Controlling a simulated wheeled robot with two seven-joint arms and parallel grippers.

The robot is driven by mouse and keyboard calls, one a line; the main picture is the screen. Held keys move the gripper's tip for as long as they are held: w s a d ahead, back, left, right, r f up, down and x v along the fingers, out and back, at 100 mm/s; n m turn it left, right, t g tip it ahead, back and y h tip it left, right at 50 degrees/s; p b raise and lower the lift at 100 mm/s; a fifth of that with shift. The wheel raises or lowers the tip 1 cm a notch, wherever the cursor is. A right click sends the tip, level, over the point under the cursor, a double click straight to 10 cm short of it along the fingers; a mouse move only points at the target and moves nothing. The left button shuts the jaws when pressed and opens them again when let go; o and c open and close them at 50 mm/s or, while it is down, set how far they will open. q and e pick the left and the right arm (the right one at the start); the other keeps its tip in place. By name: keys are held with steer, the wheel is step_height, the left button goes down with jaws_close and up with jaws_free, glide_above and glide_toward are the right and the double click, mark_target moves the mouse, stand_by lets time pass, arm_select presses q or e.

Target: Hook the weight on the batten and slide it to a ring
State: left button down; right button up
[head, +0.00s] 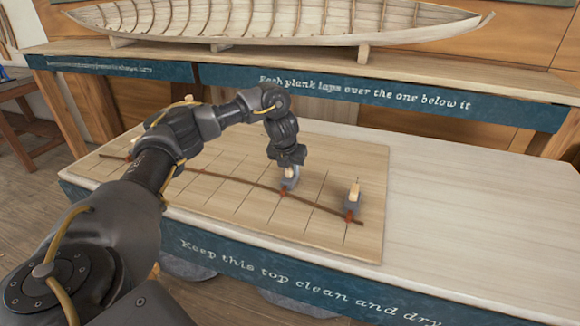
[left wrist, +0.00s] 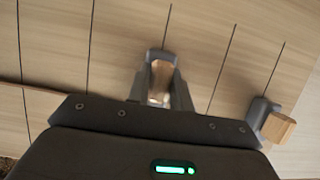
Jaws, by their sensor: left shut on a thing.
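The batten (head: 232,178) is a thin dark strip lying in a gentle curve across the pale gridded board (head: 370,170). My left gripper (head: 288,163) points down over the batten and is shut on a grey weight (head: 290,185) with a wooden grip. In the left wrist view the wooden grip (left wrist: 160,80) sits between the two fingers. The held weight is at the batten, by a small orange-red mark (head: 283,193); I cannot tell if its hook touches. A second weight (head: 352,202) stands at the batten's right end by another orange-red mark. My right gripper is not in view.
A model clinker hull (head: 270,22) rests on a raised shelf (head: 420,70) behind. The bench top (head: 480,220) right of the board is clear. My left forearm hides part of the board's left side, where a pale wooden piece (head: 188,98) shows.

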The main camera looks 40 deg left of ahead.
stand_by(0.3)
arm_select(q)
steer(key=c, duration=1.2)
jaws_free()
steer(key=shift+o, duration=0.2)
steer(key=shift+s, duration=0.1)
steer(key=p+v, duration=0.2)
steer(key=v, duration=0.9)
steer(key=shift+f, duration=0.1)
step_height(320, 180, up, 7)
steer(key=p, duration=0.9)
glide_above(286, 183)
steer(key=shift+b, duration=0.3)
